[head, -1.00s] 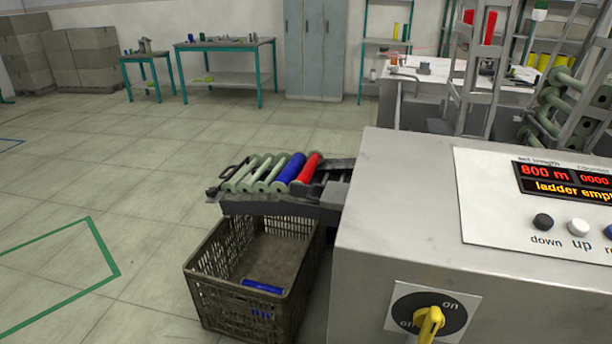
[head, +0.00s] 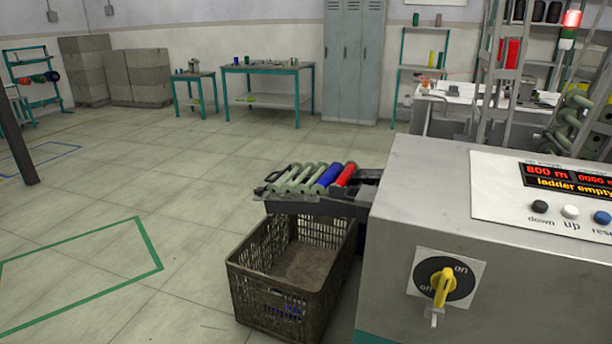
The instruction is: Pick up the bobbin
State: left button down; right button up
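Several bobbins lie side by side on a dark tray (head: 318,205) that sticks out left from the machine. The red bobbin (head: 345,174) is nearest the machine, the blue bobbin (head: 328,175) is beside it, and several pale green bobbins (head: 300,178) lie further left. Another blue bobbin (head: 290,310) shows through the slats low in the crate (head: 268,296) under the tray. I cannot tell which bobbin is meant. Neither of my grippers is in view.
The grey machine (head: 400,230) with a yellow switch (head: 442,288) fills the right; its display reads "ladder empty". Open floor (head: 180,190) lies to the left, with a green floor outline. Teal tables (head: 266,70), cardboard boxes (head: 132,65) and lockers (head: 350,60) stand at the back.

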aim_at(351, 167)
jog(key=u, duration=0.75)
jog(key=i, duration=1.1)
jog(key=u, duration=0.35)
jog(key=i, duration=1.1)
jog(key=z, duration=0.55)
